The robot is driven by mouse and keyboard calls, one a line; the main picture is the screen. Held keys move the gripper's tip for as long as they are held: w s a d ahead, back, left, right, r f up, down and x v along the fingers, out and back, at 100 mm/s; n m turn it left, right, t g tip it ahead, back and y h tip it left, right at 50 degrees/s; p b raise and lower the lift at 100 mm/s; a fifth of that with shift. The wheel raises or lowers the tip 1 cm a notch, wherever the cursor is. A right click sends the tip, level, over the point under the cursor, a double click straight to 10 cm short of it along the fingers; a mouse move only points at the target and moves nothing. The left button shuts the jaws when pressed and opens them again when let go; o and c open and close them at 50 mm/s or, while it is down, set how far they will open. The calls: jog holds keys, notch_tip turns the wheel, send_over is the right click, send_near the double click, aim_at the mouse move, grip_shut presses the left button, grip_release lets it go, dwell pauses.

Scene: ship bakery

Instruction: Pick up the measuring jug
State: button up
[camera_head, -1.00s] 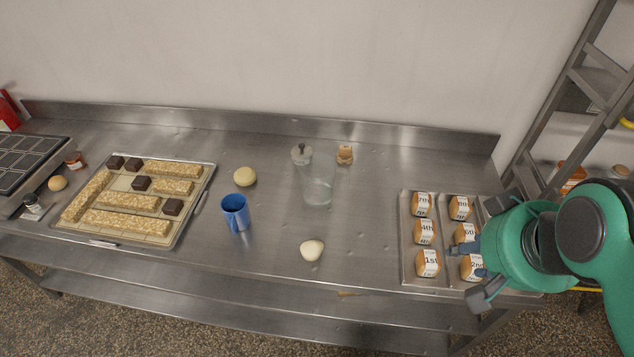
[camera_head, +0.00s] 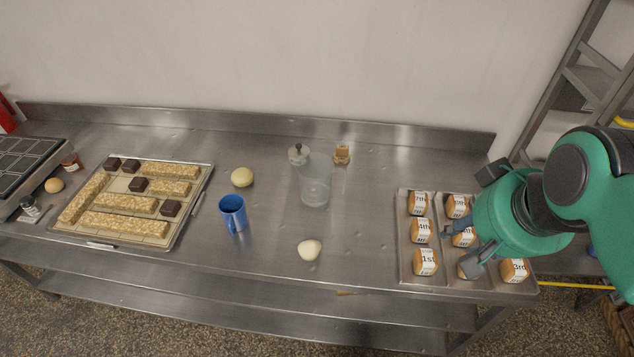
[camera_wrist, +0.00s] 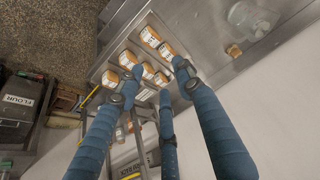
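A clear, see-through vessel (camera_head: 315,187), which looks like the measuring jug, stands upright near the middle of the steel table. It also shows at the top of the wrist view (camera_wrist: 252,20). A blue mug-like vessel with a handle (camera_head: 233,213) stands to its left. My gripper (camera_head: 460,247) is over the tray of labelled buns at the right, well apart from both vessels. In the wrist view its blue fingers (camera_wrist: 152,82) are spread with nothing between them, so it is open and empty.
Labelled buns sit on a metal tray (camera_head: 407,270) under my gripper. Pale dough balls (camera_head: 309,250) (camera_head: 242,177), a grey-topped item (camera_head: 298,153) and a small amber jar (camera_head: 342,155) stand around the clear vessel. A pastry tray (camera_head: 187,226) is at left, a ladder (camera_head: 580,75) at right.

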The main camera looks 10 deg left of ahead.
jog(key=w+a+g+p, duration=0.2)
jog(key=w+a, duration=0.2)
jog(key=w, duration=0.8)
jog(key=w+a+g+p, duration=0.1)
jog(key=w+a+g, duration=0.25)
jog(key=w, duration=0.85)
jog(key=w+a+f+g+p, duration=0.1)
jog(key=w+a+f+g, duration=0.1)
jog(key=w+a+f, duration=0.4)
jog(key=w+a+f+m+g+p, duration=0.1)
jog(key=w+a+f+g+p, duration=0.1)
jog(key=w+a+f, duration=0.4)
jog(key=w+f, duration=0.5)
jog(key=f, duration=0.1)
jog(key=shift+a+y, duration=0.2)
jog(key=shift+y, duration=0.2)
jog(key=shift+f, duration=0.15)
jog(key=b+x, duration=0.1)
jog(key=x, duration=0.7)
jog(key=shift+f, duration=0.2)
jog(key=shift+s, duration=0.1)
